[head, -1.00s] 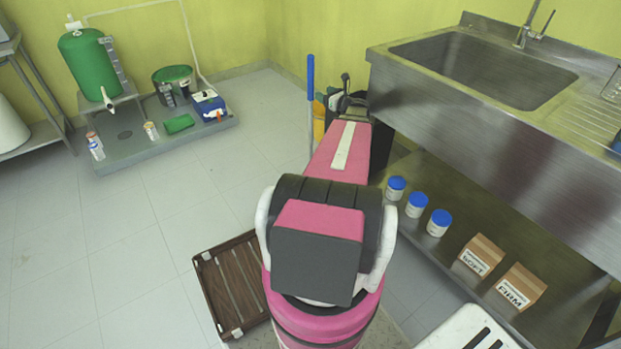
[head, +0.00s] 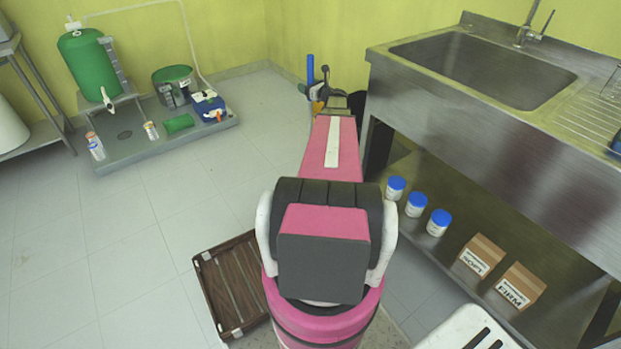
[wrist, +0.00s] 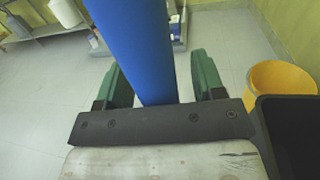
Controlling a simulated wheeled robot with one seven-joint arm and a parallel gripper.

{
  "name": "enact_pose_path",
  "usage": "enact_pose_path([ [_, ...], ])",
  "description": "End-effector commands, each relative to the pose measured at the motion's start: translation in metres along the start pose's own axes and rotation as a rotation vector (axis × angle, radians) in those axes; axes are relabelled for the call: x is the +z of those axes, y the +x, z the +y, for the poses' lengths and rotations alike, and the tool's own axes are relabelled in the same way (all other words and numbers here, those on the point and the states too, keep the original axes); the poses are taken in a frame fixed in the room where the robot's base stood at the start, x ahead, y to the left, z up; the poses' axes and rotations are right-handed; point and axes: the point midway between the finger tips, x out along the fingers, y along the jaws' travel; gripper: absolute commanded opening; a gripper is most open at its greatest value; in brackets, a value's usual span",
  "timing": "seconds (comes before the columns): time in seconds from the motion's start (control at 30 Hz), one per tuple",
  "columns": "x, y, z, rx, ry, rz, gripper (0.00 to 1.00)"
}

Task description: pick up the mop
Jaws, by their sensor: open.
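The mop shows as an upright blue handle (head: 310,68) beyond my arm in the head view; its lower part is hidden by my arm. In the wrist view the handle (wrist: 132,45) is large and slightly tilted, and it passes between the two green fingers. My gripper (wrist: 160,75) is open, with one finger on each side of the handle. A gap shows on the right, and the left finger is close to the handle. My gripper (head: 318,92) is small and partly hidden in the head view. The mop's head is out of sight.
A yellow bucket (wrist: 283,88) stands to the right in the wrist view, beside a dark bin (wrist: 292,135). The steel sink (head: 475,75) and its lower shelf with blue-lidded jars (head: 416,204) are close on the right. A brown crate (head: 232,285) lies on the floor.

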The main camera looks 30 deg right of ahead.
Motion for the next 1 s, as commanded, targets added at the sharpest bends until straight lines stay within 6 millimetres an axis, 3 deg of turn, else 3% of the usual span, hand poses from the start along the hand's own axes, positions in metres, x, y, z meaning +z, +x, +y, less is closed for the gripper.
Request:
enact_pose_path([
  [0.2, 0.000, 0.001, 0.000, 0.000, 0.000, 0.000, 0.59],
  [0.37, 0.000, 0.000, 0.000, 0.000, 0.000, 0.000, 0.09],
  [0.73, 0.003, 0.000, 0.000, 0.000, 0.000, -0.001, 0.09],
  [1.0, 0.024, 0.000, 0.001, 0.001, -0.001, -0.002, 0.09],
])
